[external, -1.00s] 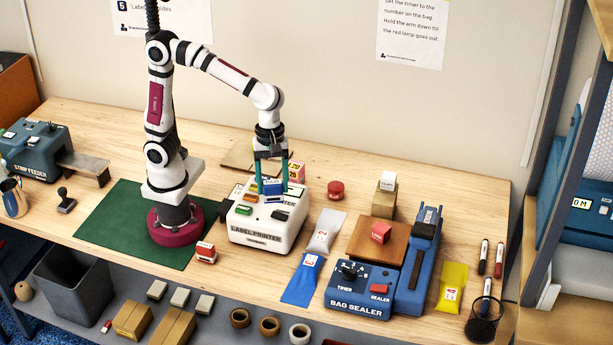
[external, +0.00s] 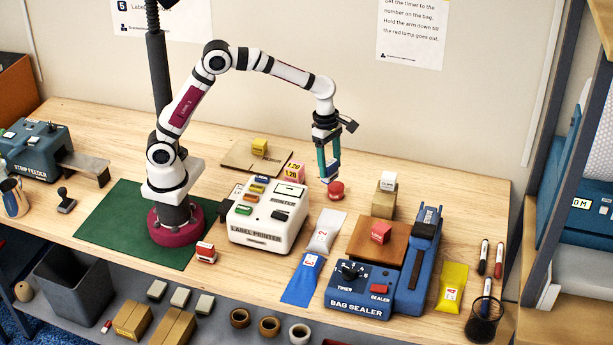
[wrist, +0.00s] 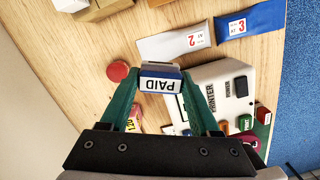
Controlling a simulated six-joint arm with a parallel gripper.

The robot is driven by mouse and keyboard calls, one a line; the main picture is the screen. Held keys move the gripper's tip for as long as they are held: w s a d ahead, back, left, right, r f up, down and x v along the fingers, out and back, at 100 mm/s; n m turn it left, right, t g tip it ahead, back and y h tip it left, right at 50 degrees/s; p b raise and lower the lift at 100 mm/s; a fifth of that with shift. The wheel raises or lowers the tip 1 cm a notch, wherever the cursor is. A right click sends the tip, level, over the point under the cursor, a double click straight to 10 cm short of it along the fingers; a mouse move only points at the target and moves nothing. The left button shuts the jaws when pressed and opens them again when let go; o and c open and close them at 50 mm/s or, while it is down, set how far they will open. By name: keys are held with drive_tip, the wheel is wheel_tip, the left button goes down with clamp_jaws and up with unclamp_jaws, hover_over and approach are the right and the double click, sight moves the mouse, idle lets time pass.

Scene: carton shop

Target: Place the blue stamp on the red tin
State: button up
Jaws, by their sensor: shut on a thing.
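In the wrist view the stamp (wrist: 160,85) sits between the green fingers of my gripper (wrist: 159,78). In the external view the fingers hide most of the stamp. The red tin (external: 336,191) is a small round tin on the table, just below and right of the fingertips. In the wrist view the red tin (wrist: 118,71) lies left of the stamp, apart from it in the picture. The stamp's exact height over the tin is hard to tell.
The label printer (external: 265,220) with several coloured blocks on it stands left of the tin. A grey bag (external: 325,230) and the bag sealer (external: 360,290) are in front.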

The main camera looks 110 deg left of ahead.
drive_tip(key=a+f, duration=0.2)
drive_tip(key=a, duration=0.1)
drive_tip(key=a+f, duration=0.3)
drive_tip(key=a, duration=0.1)
drive_tip(key=s+a+f, duration=0.1)
drive_tip(key=a+f, duration=0.1)
drive_tip(key=a, duration=0.2)
drive_tip(key=shift+a+f, duration=0.2)
drive_tip(key=shift+f, duration=1.95)
drive_tip(key=o, duration=1.4)
drive_tip(key=shift+f, duration=0.15)
drive_tip(key=shift+c, duration=0.2)
